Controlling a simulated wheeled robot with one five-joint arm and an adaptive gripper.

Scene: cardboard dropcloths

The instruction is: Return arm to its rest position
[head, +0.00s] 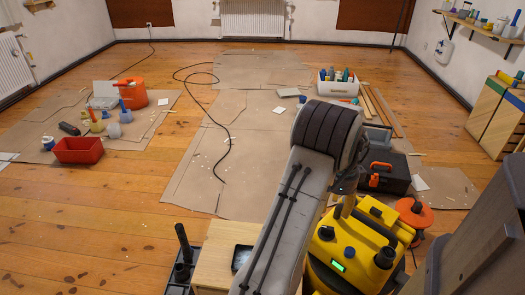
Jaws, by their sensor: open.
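My arm (290,210) rises from the bottom middle of the head view, a grey link with two dark cables along it. It ends at a thick black ribbed joint (328,130) over the cardboard. A dark part of my arm shows just below and to the right of that joint. My gripper's fingers do not show; they are hidden behind the arm or out of the picture. I see nothing held.
A yellow machine (345,248) stands close to the right of my arm, with a black toolbox (385,172) behind it. A small wooden table (222,250) is at the lower left of the arm. Cardboard sheets (205,160) cover the floor; a red bin (78,150) lies left.

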